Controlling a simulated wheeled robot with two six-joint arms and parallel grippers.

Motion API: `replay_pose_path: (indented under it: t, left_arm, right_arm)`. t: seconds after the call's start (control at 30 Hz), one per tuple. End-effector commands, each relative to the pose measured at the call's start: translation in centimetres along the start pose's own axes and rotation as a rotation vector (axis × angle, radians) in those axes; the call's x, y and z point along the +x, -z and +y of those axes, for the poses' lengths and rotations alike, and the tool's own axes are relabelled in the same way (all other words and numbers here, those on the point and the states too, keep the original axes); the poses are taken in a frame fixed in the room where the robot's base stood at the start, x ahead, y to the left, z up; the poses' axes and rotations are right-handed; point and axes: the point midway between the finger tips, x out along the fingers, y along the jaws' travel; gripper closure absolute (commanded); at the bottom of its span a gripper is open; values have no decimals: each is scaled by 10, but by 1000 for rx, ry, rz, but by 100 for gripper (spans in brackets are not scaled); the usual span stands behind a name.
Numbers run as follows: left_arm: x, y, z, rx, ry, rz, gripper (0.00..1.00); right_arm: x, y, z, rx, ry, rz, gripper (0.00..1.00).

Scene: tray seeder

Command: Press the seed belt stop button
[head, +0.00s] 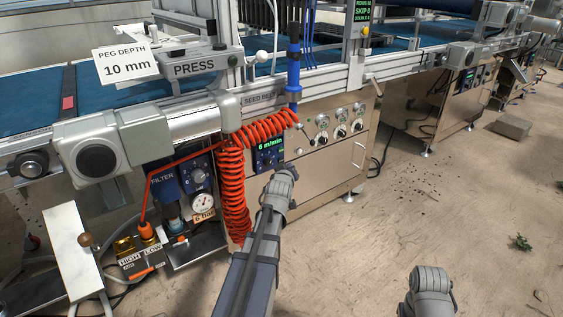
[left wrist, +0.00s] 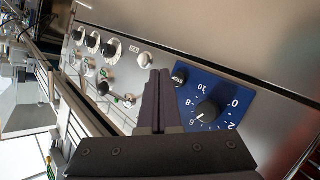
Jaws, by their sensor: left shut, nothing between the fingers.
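The blue seed belt control panel (head: 268,153) is on the metal cabinet, its display reading 6 m/min. In the left wrist view the panel (left wrist: 238,98) has a black dial with white numbers. A small dark round button (left wrist: 180,77) with white lettering, seemingly STOP, sits at its edge, partly beside my fingers. My left gripper (left wrist: 159,73) is shut and empty, its fingertips just beside this button in the picture; I cannot tell whether they touch. In the head view my left wrist is in front of the panel's lower right. My right gripper's fingers are not visible.
A coiled red hose (head: 234,190) hangs close to the left of my left arm. More knobs and gauges (head: 341,130) are on the cabinet to the right. A filter unit with a pressure gauge (head: 202,204) stands left. The floor at right is mostly clear.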

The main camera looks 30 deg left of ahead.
Motion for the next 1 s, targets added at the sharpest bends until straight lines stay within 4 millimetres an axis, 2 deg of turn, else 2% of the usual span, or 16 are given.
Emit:
replay_pose_path:
  t: [0.4,1.0]
  left_arm:
    - [-28,-20,19,0,-1,-1,100]
    - [-30,-22,22,0,0,1,100]
  right_arm:
    - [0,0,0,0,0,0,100]
    - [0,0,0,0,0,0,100]
